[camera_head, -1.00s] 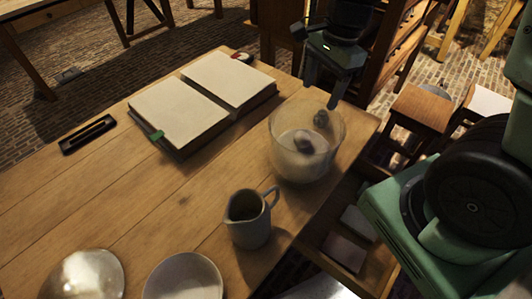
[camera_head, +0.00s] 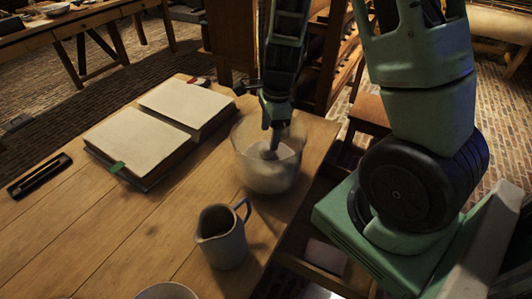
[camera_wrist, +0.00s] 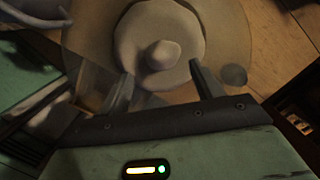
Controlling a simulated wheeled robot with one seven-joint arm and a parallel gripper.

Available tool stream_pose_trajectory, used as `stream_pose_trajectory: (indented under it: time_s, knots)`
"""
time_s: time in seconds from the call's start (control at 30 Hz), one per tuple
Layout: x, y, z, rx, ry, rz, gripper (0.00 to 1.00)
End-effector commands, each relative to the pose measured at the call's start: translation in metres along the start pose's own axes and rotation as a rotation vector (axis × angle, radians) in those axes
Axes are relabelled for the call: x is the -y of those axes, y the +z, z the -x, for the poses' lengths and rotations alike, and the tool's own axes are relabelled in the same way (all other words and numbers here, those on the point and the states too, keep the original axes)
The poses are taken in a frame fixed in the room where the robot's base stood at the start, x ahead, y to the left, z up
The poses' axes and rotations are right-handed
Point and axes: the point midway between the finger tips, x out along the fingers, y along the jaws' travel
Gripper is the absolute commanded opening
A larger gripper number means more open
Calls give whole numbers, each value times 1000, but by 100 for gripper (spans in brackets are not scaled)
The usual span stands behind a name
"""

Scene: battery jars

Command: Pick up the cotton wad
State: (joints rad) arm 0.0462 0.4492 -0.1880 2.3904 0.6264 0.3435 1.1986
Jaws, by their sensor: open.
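The glass jar (camera_head: 250,178) stands near the table's right edge. In the wrist view its clear wall (camera_wrist: 85,40) surrounds a pale round mass (camera_wrist: 130,35). A rounded pale-grey lump (camera_wrist: 162,55), likely the cotton wad, sits in the middle of that mass. In the head view my gripper (camera_head: 276,122) is at the jar's mouth, pointing down, and hides part of the inside. In the wrist view my gripper (camera_wrist: 164,82) is open, its fingers apart on either side of the lump's near edge. I cannot tell whether they touch it. A small grey round thing (camera_wrist: 233,76) shows right of the right finger.
A grey jug (camera_head: 222,238) stands in front of the jar. An open book (camera_head: 155,140) lies to its left, with a dark narrow tray (camera_head: 40,175) beyond. A pale dish (camera_head: 166,292) is at the bottom edge. The table's front left is clear.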

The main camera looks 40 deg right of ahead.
Motion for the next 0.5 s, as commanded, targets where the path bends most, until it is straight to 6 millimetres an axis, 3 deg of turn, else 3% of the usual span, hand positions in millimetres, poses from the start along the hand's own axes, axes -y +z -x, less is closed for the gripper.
stream_pose_trajectory:
  time_s: [0.5]
  knots:
    - [6,0,-55,0,2,0,65]
